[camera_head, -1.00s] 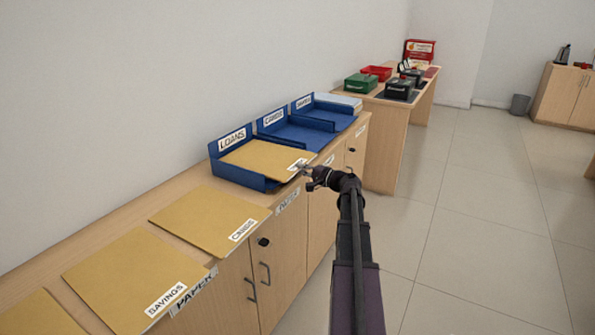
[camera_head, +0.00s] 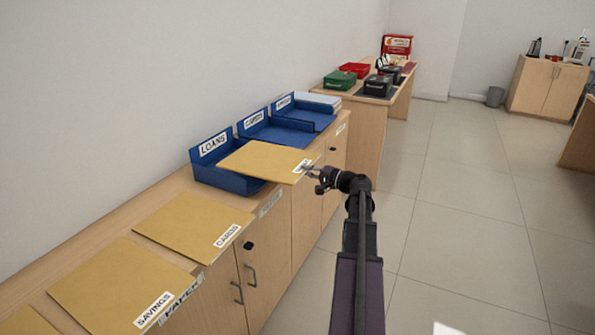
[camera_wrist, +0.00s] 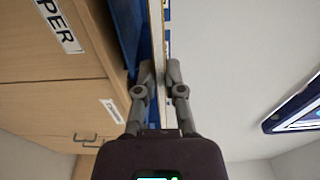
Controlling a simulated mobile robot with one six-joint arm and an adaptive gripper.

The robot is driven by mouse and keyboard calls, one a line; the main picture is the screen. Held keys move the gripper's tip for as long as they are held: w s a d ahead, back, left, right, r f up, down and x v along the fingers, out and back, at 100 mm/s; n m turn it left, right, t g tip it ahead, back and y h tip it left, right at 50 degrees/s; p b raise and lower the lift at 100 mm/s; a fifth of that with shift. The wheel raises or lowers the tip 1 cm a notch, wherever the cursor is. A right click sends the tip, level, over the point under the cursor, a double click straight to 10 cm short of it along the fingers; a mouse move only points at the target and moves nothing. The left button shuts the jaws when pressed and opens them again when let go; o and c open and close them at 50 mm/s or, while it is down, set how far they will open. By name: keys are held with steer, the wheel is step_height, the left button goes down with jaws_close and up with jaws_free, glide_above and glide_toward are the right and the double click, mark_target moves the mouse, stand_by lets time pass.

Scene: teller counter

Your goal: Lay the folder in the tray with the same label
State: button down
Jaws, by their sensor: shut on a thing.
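My gripper (camera_head: 309,172) is shut on the front edge of a tan folder (camera_head: 262,160), near its white label, which is too small and partly covered to read. The folder is level above the blue LOANS tray (camera_head: 222,178), sticking out to the right past it. In the wrist view the folder (camera_wrist: 157,45) is seen edge-on between the fingers (camera_wrist: 160,80). Behind stand the blue CARDS tray (camera_head: 275,134) and a third blue tray (camera_head: 310,115) whose label is too small to read; neither shows a folder in it.
A CARDS folder (camera_head: 190,218) and a SAVINGS folder (camera_head: 120,280) lie on the wooden counter (camera_head: 165,195) at front left, with part of another at the corner. A wall runs along the left. Open floor is at right. A desk with red and green boxes stands beyond.

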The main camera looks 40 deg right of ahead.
steer(key=s, duration=0.1)
steer(key=s+r, duration=0.1)
steer(key=s+d+p, duration=0.1)
steer(key=shift+s+r, duration=0.15)
stand_by(0.4)
step_height(320, 180, up, 24)
steer(key=p, duration=2.4)
steer(key=shift+d, duration=0.15)
